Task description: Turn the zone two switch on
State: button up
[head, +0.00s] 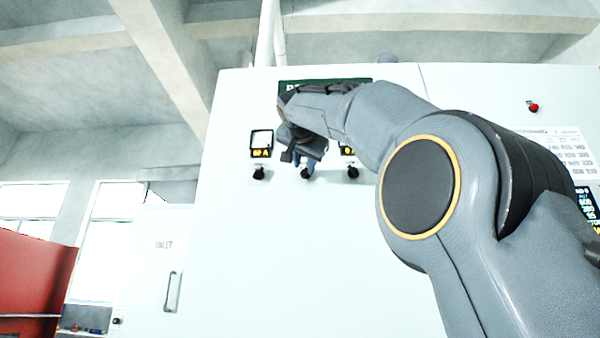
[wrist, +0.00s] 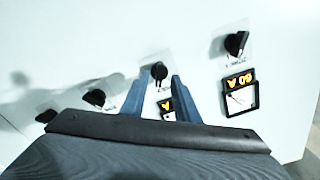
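A row of black rotary knobs sits on the white panel. The second knob, labelled for zone two as far as the small print can be read, shows in the wrist view (wrist: 158,72) and under my gripper in the head view (head: 306,173). My gripper (wrist: 161,79) has two blue fingers, spread apart, with their tips on either side of this knob. A gap shows between the knob and the right finger; I cannot tell whether the left one touches it. In the head view my gripper (head: 308,161) is small and partly hides the panel.
The zone one knob (wrist: 236,43) sits beside a meter (wrist: 240,97) reading 60 A. Further knobs (wrist: 95,97) lie on the other side. In the head view, a red button (head: 533,107) is at the upper right and a door handle (head: 173,291) at the lower left.

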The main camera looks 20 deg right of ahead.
jog(key=shift+b+v, duration=0.6)
jog(key=shift+v, duration=1.75)
jog(key=shift+a, duration=0.1)
jog(key=shift+w+f, duration=0.1)
jog(key=shift+f, duration=0.05)
